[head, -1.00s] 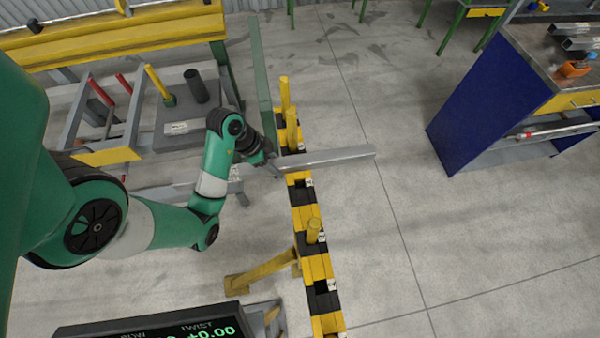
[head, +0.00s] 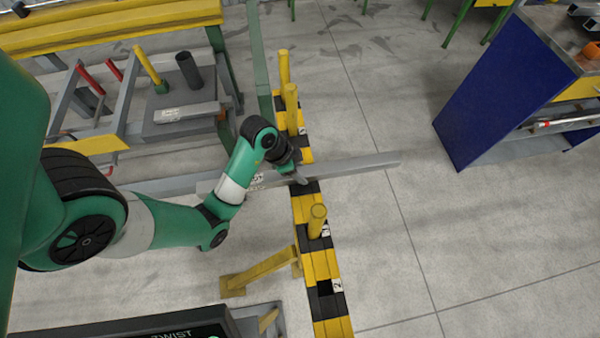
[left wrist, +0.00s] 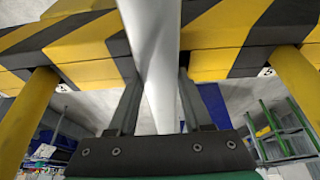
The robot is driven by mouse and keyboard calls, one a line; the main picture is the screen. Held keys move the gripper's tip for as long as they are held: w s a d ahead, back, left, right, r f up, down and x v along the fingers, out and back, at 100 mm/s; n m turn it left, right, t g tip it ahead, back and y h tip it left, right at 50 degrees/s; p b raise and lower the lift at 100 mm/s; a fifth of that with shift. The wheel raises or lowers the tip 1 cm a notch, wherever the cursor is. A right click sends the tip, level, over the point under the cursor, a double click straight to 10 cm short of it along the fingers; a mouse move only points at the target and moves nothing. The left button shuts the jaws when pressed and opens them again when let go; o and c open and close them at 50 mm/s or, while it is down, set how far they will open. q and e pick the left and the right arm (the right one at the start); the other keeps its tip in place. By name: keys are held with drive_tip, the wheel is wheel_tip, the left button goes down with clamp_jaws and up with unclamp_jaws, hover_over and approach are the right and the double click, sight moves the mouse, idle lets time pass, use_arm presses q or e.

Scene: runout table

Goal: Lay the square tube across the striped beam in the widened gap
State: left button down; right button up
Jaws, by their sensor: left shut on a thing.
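The long grey square tube (head: 352,165) runs across the striped beam (head: 322,264), between a yellow peg (head: 291,108) behind it and another yellow peg (head: 317,220) in front. Its right end juts out over the floor. My left gripper (head: 301,180) is shut on the tube at the beam. In the left wrist view the tube (left wrist: 152,55) lies between my two fingers (left wrist: 156,100) and crosses the yellow and black beam (left wrist: 222,38), with a peg on each side. I cannot tell whether the tube touches the beam. My right gripper is out of view.
A third yellow peg (head: 284,68) stands farther back on the beam. A grey and yellow rack (head: 190,118) is at the left. A blue-sided bench (head: 495,95) stands at the right. The floor between beam and bench is clear.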

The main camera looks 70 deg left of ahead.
use_arm(q)
drive_tip(key=shift+w, duration=0.1)
drive_tip(key=shift+c, duration=1.6)
unclamp_jaws()
drive_tip(key=p+v, duration=1)
drive_tip(key=v, duration=0.2)
drive_tip(key=shift+r, duration=0.2)
